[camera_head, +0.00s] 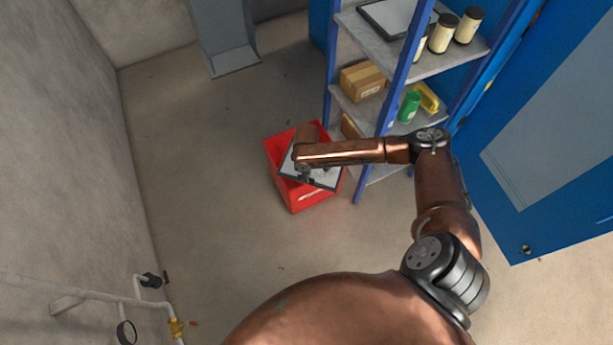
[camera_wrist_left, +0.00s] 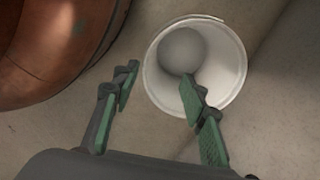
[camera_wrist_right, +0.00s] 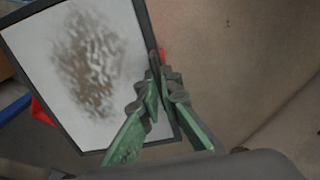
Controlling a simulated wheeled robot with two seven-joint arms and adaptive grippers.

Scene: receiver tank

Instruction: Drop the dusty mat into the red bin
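The dusty mat (camera_head: 325,178), a pale panel with a dark border, is over the red bin (camera_head: 300,198) in the head view. In the right wrist view the mat (camera_wrist_right: 85,70) shows a brown, dusty smudge. My right gripper (camera_head: 306,174) is shut on the mat's edge, with its fingers (camera_wrist_right: 160,80) pinching the dark border. My right arm hides part of mat and bin in the head view. Small red bits of the bin (camera_wrist_right: 42,112) show past the mat. My left gripper (camera_wrist_left: 160,82) is open and empty, seen only in the left wrist view.
A blue-framed shelf (camera_head: 400,75) with cans, boxes and a green container stands right of the bin. A blue door (camera_head: 550,130) is at the right. A white bucket (camera_wrist_left: 230,70) with a grey ball lies below my left gripper. Floor left of the bin is clear.

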